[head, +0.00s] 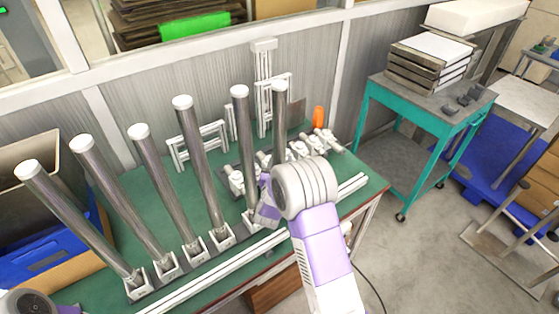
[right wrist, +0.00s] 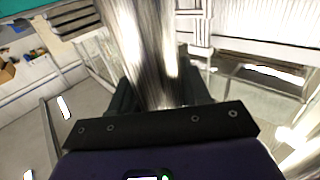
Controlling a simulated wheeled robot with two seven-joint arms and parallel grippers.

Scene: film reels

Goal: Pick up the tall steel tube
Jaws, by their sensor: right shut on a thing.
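Several tall steel tubes with pale top caps stand in a slanting row on the green bench (head: 110,245). The rightmost tube (head: 280,125) runs down behind my right wrist, so its foot is hidden. The tube to its left (head: 244,140) stands in a bracket close beside my right gripper (head: 262,203). In the right wrist view a shiny steel tube (right wrist: 148,50) passes between the two dark fingers of this gripper (right wrist: 160,95), which is shut on it. I cannot be sure which tube of the row it is. Of my left arm only a part shows at the lower left.
A blue bin (head: 50,255) stands at the bench's left end. Pale rails (head: 190,280) lie along the front edge. Small fittings and an orange bottle (head: 318,116) are behind my right wrist. A teal cart (head: 420,110) with stacked trays stands right, with open floor before it.

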